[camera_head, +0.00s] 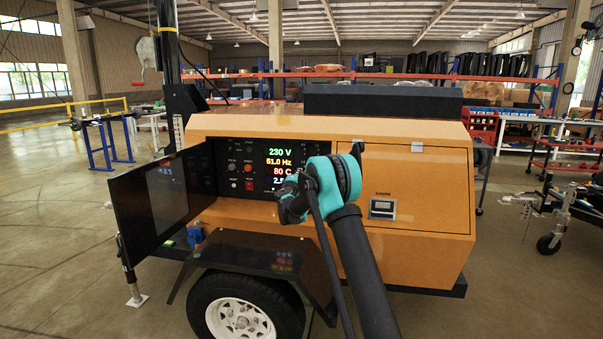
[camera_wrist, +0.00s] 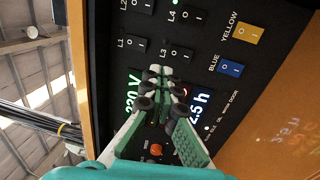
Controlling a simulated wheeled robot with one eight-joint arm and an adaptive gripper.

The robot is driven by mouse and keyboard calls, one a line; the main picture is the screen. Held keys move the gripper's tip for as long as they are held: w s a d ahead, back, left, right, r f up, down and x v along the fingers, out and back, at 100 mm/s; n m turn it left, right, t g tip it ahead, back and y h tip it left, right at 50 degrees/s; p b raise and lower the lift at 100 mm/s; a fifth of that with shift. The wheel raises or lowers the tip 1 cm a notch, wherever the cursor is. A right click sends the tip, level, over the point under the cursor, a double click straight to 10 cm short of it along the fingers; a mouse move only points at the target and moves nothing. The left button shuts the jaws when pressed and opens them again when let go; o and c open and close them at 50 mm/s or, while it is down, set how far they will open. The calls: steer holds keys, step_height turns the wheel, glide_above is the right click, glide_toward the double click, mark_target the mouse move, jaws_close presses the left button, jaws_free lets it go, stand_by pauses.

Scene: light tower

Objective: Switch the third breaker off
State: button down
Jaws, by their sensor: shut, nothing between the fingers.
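The dark breaker panel shows in the wrist view, turned sideways. The L3 switch (camera_wrist: 181,53) is a black rocker marked O and I, beside L1 (camera_wrist: 132,42) and below L4 (camera_wrist: 187,13). L2 (camera_wrist: 140,5) is at the top edge. A green lamp glows near L4; I cannot tell the tilt of the L3 rocker. My gripper (camera_wrist: 164,84) is shut and empty, its tips in front of the display, just below L3 in the picture. I cannot tell whether they touch the panel. In the head view my arm hides the switches.
The orange generator housing (camera_head: 420,190) surrounds the panel. An open black door (camera_head: 155,205) stands at its left, with a fender and wheel (camera_head: 240,318) below. Blue and yellow rockers (camera_wrist: 228,66) are right of L3. The display (camera_head: 280,161) is lit.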

steer(key=shift+s+a+r, duration=0.1)
steer(key=shift+s+a, duration=0.1)
steer(key=shift+s, duration=0.5)
steer(key=shift+s+a+r, duration=0.1)
steer(key=shift+s+a, duration=0.1)
steer(key=shift+s, duration=0.5)
steer(key=shift+d, duration=0.1)
steer(key=s+d+f+m+g+h, duration=0.15)
steer(key=s+d+m+g, duration=0.3)
steer(key=s+d, duration=0.7)
steer(key=s+d+f+m+g+h, duration=0.15)
steer(key=s+d+m+g, duration=0.4)
steer(key=s, duration=1.05)
steer(key=s+a+f+m+g+y, duration=0.1)
steer(key=s+f, duration=0.4)
steer(key=s, duration=0.8)
steer(key=s+a+f+m+g+y, duration=0.1)
steer(key=s+f+y, duration=0.3)
steer(key=s, duration=0.9)
steer(key=s+a+f+m+g+y, duration=0.2)
steer(key=s+f, duration=0.6)
steer(key=s, duration=0.5)
steer(key=shift+f+m+g+y, duration=0.2)
steer(key=shift+m+g+y, duration=0.1)
steer(key=shift+m+y, duration=0.2)
